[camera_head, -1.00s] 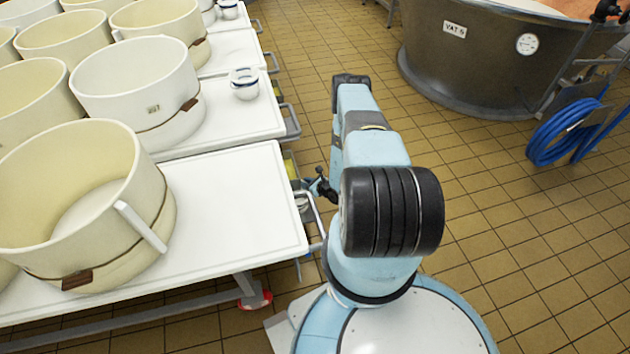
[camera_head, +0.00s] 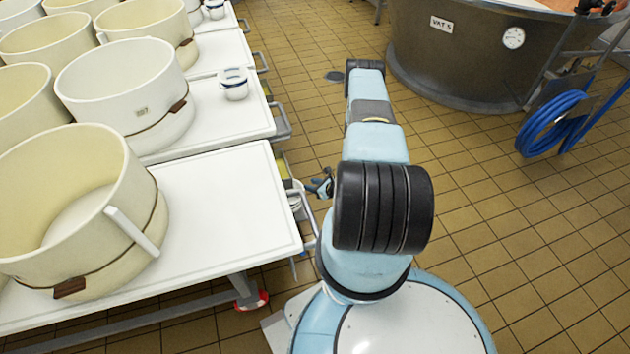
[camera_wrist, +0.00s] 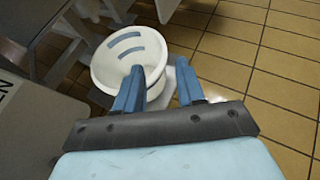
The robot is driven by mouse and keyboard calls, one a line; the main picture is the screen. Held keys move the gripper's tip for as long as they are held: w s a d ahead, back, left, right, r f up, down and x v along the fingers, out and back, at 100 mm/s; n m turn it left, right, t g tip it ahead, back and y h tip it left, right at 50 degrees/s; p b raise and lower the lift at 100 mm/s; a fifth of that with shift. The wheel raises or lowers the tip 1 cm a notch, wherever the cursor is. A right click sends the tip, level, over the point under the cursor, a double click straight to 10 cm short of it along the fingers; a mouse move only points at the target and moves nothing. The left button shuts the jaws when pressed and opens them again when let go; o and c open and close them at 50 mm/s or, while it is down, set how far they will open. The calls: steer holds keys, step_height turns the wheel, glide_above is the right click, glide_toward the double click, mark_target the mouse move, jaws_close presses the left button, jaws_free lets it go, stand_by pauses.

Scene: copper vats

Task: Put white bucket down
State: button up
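The white bucket (camera_wrist: 104,66) shows in the wrist view, with two blue-grey bands across its round face. In the head view a small part of the white bucket (camera_head: 295,201) shows beside the right edge of the near table, partly hidden by the table's metal rail. My gripper (camera_wrist: 170,66) has blue fingers that stand apart, with a gap between them. The left finger overlaps the bucket in the picture, and the right finger lies to the right of it. In the head view my gripper (camera_head: 322,184) is small and close to the bucket's right side. What the bucket rests on is unclear.
The near white table (camera_head: 225,215) carries a large cream vat (camera_head: 75,200). More cream vats and a white jar (camera_head: 233,88) stand on the tables behind. Tiled floor is clear to the right. A copper vat (camera_head: 450,60) and a blue hose (camera_head: 550,125) stand beyond it.

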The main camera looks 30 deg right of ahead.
steer(key=w+a+r+n+g+y, duration=0.1)
steer(key=w+a+r+n+y, duration=0.15)
steer(key=r, duration=0.65)
steer(key=w+a+r+n+g+y, duration=0.1)
steer(key=w+r+n, duration=0.25)
steer(key=r, duration=0.65)
steer(key=w+a+r+n+y, duration=0.2)
steer(key=w+r+n, duration=0.1)
steer(key=r, duration=0.6)
steer(key=s+a+r+n+g, duration=0.1)
steer(key=a+r+n+g, duration=0.3)
steer(key=r, duration=0.8)
steer(key=s+a+r+n+g, duration=0.2)
steer(key=a+r+n, duration=0.3)
steer(key=r, duration=0.7)
steer(key=s+a+r+n+g+h, duration=0.15)
steer(key=s+a+r+n, duration=0.25)
steer(key=s+r, duration=0.55)
steer(key=s+a+r+n+g+h, duration=0.1)
steer(key=s+a+r+n+h, duration=0.3)
steer(key=s+r, duration=0.55)
steer(key=s+r+n+t+h, duration=0.4)
steer(key=s+r+n, duration=0.2)
steer(key=s+r, duration=0.45)
steer(key=s+d+f, duration=0.1)
steer(key=s+d, duration=0.2)
steer(key=d, duration=0.3)
steer(key=shift+t+h, duration=0.3)
steer(key=shift+t, duration=0.05)
